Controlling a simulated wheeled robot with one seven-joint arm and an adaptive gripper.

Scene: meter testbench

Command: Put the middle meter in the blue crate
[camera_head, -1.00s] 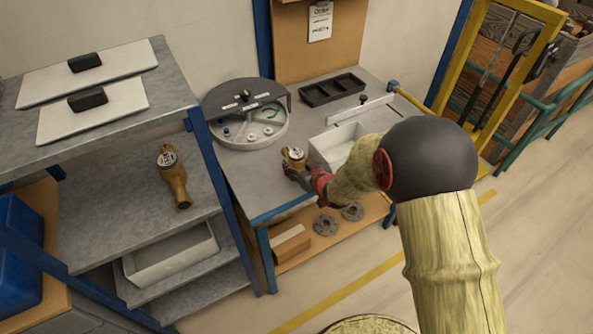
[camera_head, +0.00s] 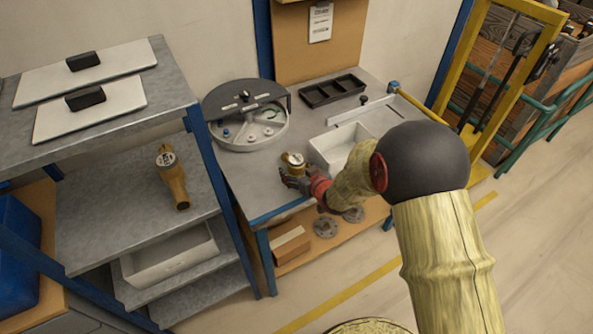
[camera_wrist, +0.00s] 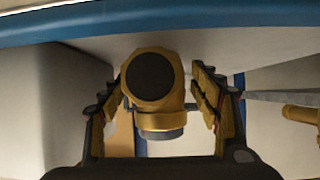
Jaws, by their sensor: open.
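A brass meter with a pale round dial (camera_head: 292,160) stands on the front part of the workbench. In the wrist view its brass body with a dark round end (camera_wrist: 151,77) lies between the two fingers. My gripper (camera_wrist: 160,85) is open around it; I cannot tell whether either finger touches it. In the head view my gripper (camera_head: 292,181) is at the meter's near side. Another brass meter (camera_head: 172,178) lies on the shelf at the left. A blue crate (camera_head: 20,255) is partly visible at the lower left edge; its inside is hidden.
On the workbench (camera_head: 250,180) are a round grey fixture (camera_head: 247,135), a white bin (camera_head: 335,150) close to the gripper and a black tray (camera_head: 332,88). Blue shelf posts (camera_head: 215,165) stand between bench and shelf. A pale tray (camera_head: 170,255) sits on the lower shelf.

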